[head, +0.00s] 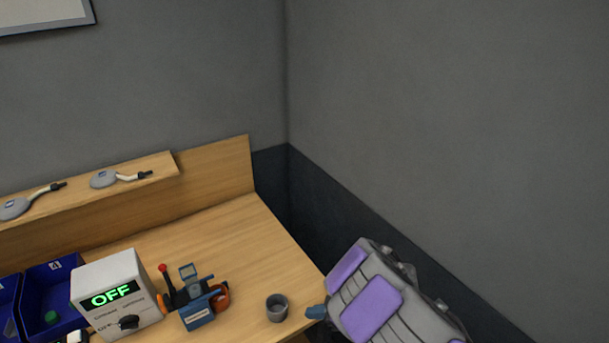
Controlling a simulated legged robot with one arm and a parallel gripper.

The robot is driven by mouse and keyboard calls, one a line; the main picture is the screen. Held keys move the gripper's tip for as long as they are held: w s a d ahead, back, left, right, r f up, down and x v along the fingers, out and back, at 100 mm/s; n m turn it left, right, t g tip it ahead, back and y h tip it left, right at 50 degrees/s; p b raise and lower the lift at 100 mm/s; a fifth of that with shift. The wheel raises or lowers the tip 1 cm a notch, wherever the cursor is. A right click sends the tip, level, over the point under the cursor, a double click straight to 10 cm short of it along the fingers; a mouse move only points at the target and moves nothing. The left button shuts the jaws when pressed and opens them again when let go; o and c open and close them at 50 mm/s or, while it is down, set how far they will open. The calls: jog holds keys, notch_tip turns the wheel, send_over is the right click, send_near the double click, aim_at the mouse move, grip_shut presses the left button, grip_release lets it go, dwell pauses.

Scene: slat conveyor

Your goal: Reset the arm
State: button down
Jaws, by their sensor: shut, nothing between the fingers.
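My gripper does not show in the head view, and no part that I can surely call my arm shows. Whether the gripper is above or near anything here cannot be told from this view.
A wooden bench (230,237) holds a white box reading OFF (103,282), a blue device with a red-tipped lever (198,313), a grey cup (277,306) and blue bins (60,270). A bulky grey-and-purple object (385,300) stands at the bench's right edge. Walls close the corner.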

jog(key=w+d+r+m+t+h+b, duration=0.1)
jog(key=w+d+r+m+t+h, duration=0.15)
jog(key=w+d+r+h, duration=0.45)
jog(key=w+d+r+m+t+h+b, duration=0.15)
jog(key=w+d+r+t, duration=0.3)
jog(key=d, duration=0.55)
jog(key=s+d+r+m+g+h, duration=0.1)
jog(key=s+d+r+m+h, duration=0.5)
jog(key=d+r+h, duration=0.35)
jog(key=s+a+r+m+g+y+b, duration=0.15)
jog(key=s+m+g, duration=0.35)
jog(key=s, duration=1.1)
jog(key=s+a+f+g+y+b, duration=0.1)
jog(key=s+a+g+y, duration=0.2)
jog(key=s+a, duration=0.4)
jog(key=s+a+f+g+y+b, duration=0.1)
jog(key=s+a+f+g+y, duration=0.1)
jog(key=s+a, duration=0.6)
jog(key=s+g+y, duration=0.1)
jog(key=s, duration=0.6)
jog(key=shift+w+d, duration=0.1)
